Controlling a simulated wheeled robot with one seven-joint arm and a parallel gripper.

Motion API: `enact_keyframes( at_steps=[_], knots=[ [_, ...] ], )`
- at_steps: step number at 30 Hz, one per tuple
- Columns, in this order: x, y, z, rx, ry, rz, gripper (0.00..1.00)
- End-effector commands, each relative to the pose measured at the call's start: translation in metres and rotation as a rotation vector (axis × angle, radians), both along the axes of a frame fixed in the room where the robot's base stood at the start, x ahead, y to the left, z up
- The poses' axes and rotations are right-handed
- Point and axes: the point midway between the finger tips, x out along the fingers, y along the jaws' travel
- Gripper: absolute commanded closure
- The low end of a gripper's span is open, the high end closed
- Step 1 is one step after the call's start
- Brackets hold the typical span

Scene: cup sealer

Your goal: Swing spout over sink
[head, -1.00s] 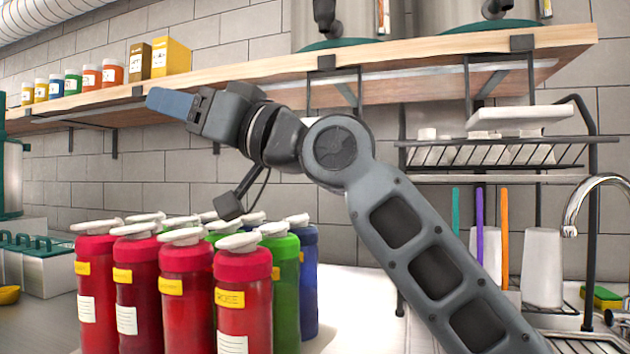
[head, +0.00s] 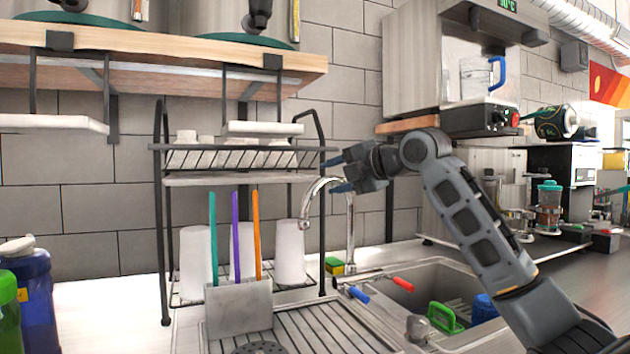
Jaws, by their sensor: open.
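The chrome tap's spout (head: 307,207) arches up from its riser behind the sink and bends to the left. Its open end hangs left of the sink (head: 440,268), near the dish rack's right post, not above the basin. The tap's blue handle (head: 358,294) and red handle (head: 402,283) stand at the back left of the sink. My gripper (head: 332,174) is open and empty, pointing left, with its blue fingers at the height of the spout's arch. The fingers overlap the arch in the picture; I cannot tell whether they touch it.
The black dish rack (head: 163,220) with white cups stands left of the spout. A ribbed drainboard (head: 335,335) lies in front of it. A green brush (head: 445,318) is in the sink. A sponge (head: 334,265) lies behind.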

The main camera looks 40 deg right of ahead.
Motion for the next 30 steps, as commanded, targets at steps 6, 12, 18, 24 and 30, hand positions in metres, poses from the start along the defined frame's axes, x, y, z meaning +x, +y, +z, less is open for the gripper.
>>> enact_keyframes(
  at_steps=[6,12,18,24,30],
  knots=[
    [0.001,-0.018,-0.004,-0.055,0.014,-0.024,0.51],
    [0.031,-0.016,-0.011,-0.050,0.015,-0.023,0.51],
    [0.056,-0.015,-0.018,-0.051,0.013,-0.023,0.51],
    [0.067,-0.016,-0.021,-0.050,0.012,-0.024,0.51],
    [0.068,-0.016,-0.022,-0.050,0.011,-0.024,0.51]
  ],
)
